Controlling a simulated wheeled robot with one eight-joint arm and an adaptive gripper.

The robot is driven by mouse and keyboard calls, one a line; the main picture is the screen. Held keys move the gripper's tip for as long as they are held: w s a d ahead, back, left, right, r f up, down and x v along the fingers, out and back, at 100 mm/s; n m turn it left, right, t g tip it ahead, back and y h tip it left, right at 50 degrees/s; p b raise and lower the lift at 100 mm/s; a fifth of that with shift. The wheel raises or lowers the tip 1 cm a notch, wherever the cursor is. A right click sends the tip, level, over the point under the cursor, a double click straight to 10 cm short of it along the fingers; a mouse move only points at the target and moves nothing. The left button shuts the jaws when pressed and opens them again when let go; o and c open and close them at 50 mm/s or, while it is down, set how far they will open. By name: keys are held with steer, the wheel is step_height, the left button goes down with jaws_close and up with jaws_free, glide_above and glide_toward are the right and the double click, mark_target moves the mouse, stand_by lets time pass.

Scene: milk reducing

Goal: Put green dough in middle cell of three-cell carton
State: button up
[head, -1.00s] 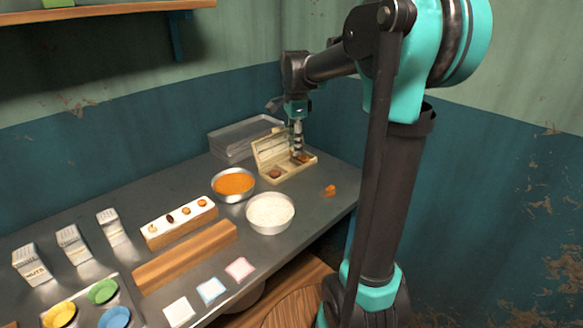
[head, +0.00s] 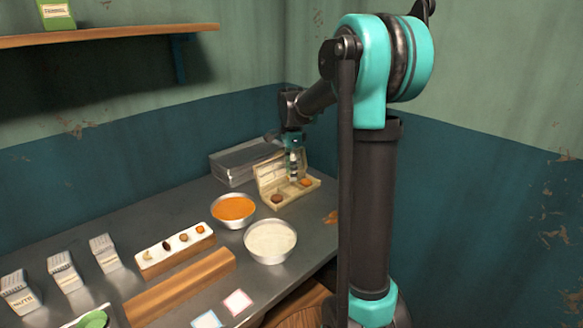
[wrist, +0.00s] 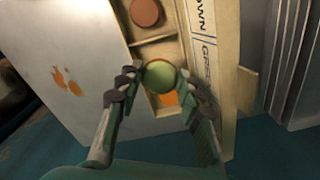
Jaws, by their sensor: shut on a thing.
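My gripper (wrist: 158,88) is shut on a ball of green dough (wrist: 160,75), held between its two fingers in the wrist view. In the head view my gripper (head: 294,174) is over the open three-cell carton (head: 266,206), and the green dough cannot be made out. The carton's cells show in the wrist view, with a brown dough piece (wrist: 145,12) in one end cell and an orange one (wrist: 168,98) in the other. The green dough appears over the middle cell's area, near the orange end. Its height above the cell floor is unclear. The raised lid (wrist: 212,50) bears lettering.
Metal trays (head: 238,166) are stacked behind the carton. A bowl of orange contents (head: 233,210) and a bowl of white contents (head: 270,242) stand in front. A white-topped wooden holder (head: 176,250) with several small pieces lies further left.

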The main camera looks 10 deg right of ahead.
steer(key=shift+f, duration=1.95)
steer(key=o, duration=1.1)
